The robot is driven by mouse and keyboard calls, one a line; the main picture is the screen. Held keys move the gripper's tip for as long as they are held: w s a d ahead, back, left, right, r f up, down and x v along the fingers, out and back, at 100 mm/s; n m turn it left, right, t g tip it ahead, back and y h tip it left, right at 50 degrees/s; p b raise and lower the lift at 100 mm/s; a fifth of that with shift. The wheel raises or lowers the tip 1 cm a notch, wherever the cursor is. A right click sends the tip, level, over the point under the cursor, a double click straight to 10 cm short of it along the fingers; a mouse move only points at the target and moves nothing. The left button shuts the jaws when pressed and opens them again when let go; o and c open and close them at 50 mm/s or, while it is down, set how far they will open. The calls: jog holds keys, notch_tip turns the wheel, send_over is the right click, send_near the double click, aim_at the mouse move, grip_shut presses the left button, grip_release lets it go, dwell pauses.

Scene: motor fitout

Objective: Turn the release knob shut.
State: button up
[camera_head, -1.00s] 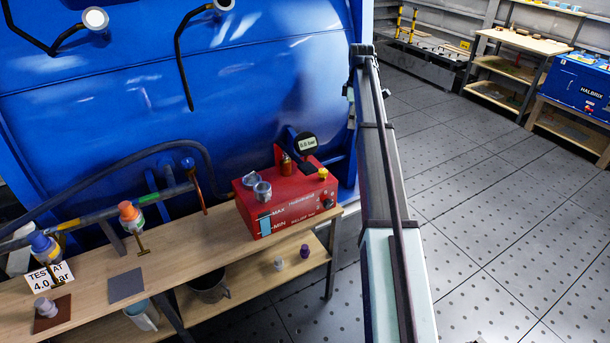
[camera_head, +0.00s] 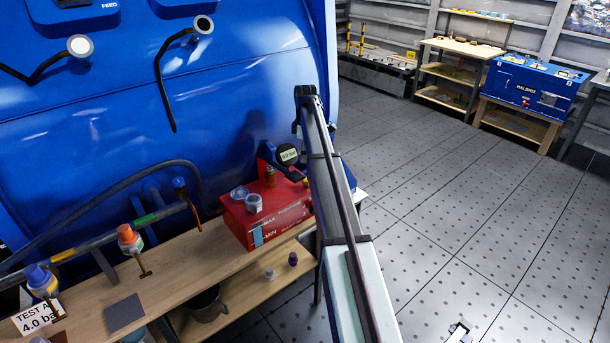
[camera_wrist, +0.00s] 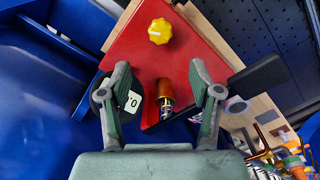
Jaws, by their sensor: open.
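A round yellow knob (camera_wrist: 160,31), the likely release knob, sits on the red pump box (camera_wrist: 140,52) in the wrist view. It has a pale mark on its face. My gripper (camera_wrist: 159,72) is open and empty, its two fingers wide apart. In the picture, the knob lies beyond the fingertips, roughly centred between them, and no finger touches it. A copper-coloured fitting (camera_wrist: 165,92) shows between the fingers. In the head view the red box (camera_head: 258,228) stands on the bench; my arm hides its right end and the knob.
A black gauge (camera_head: 288,154) stands by the box; the left finger partly covers it in the wrist view. A blue tank (camera_head: 230,100) rises behind. A wooden bench (camera_head: 190,252) runs left. Open floor (camera_head: 440,200) lies right.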

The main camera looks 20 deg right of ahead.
aim_at(306, 181)
notch_tip(306, 181, down, 11)
jog(key=shift+r+p, duration=0.2)
jog(key=shift+p, duration=0.9)
jog(key=c, duration=1.1)
